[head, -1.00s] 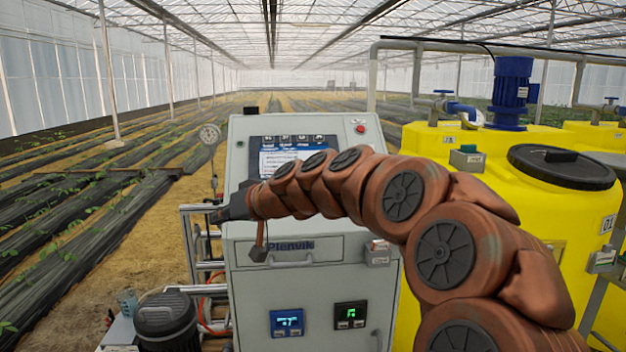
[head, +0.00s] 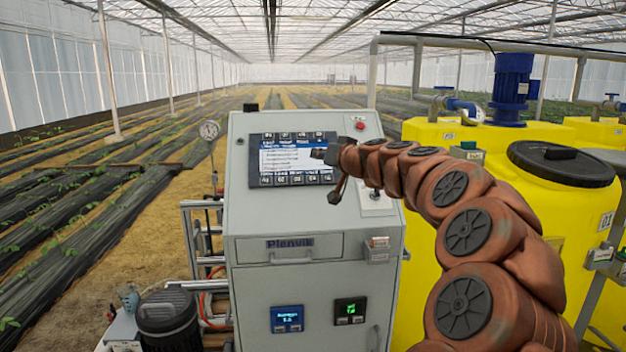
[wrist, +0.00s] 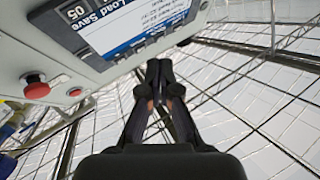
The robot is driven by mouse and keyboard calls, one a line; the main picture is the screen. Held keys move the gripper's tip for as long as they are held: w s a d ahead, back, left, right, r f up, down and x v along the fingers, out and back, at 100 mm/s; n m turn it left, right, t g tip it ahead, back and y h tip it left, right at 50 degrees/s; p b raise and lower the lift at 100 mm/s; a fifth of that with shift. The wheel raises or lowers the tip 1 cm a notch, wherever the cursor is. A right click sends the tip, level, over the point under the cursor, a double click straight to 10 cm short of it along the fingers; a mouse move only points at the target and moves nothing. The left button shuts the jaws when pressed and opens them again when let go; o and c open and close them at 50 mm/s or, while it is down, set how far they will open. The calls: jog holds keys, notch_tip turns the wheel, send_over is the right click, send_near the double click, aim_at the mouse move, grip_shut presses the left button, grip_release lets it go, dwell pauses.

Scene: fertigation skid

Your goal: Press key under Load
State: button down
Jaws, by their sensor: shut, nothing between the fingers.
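The control panel's screen unit (head: 290,160) sits on the sloped top of the grey cabinet, with rows of keys along its top and bottom edges. In the wrist view the screen (wrist: 130,25) is tilted, and the words Load and Save show on its blue band. A key marked 05 (wrist: 75,12) is at its corner. Which key lies under Load cannot be told clearly. My gripper (head: 318,153) is shut and empty in front of the screen's right part, hiding a little of it. In the wrist view its closed fingertips (wrist: 160,66) appear beside the panel edge, apparently not touching it.
A red button (head: 360,126) is on the cabinet right of the screen; it also shows in the wrist view (wrist: 36,86). A drawer handle marked Plenvik (head: 290,245) and two small displays are lower down. Yellow tanks (head: 480,150) stand to the right.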

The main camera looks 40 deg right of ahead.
aim_at(313, 179)
jog(key=shift+w+d+f+b, duration=0.55)
jog(key=shift+w+f, duration=0.25)
jog(key=shift+f, duration=0.3)
jog(key=shift+w+d+f+b, duration=0.35)
jog(key=shift+w+d+f, duration=0.35)
jog(key=shift+f, duration=0.4)
jog(key=shift+w+d+f+b, duration=0.5)
jog(key=shift+w+f, duration=0.35)
jog(key=shift+f, duration=0.25)
jog(key=shift+f, duration=0.1)
jog(key=shift+w+d+f+b, duration=0.15)
jog(key=shift+w+f+b, duration=0.1)
jog(key=shift+b, duration=0.25)
jog(key=shift+w+d+f+b, duration=0.15)
jog(key=shift+w+f+b, duration=0.1)
jog(key=shift+b, duration=0.15)
jog(key=shift+s+r, duration=0.15)
jog(key=shift+s+a+r, duration=0.3)
jog(key=shift+r, duration=0.15)
dwell(0.3)
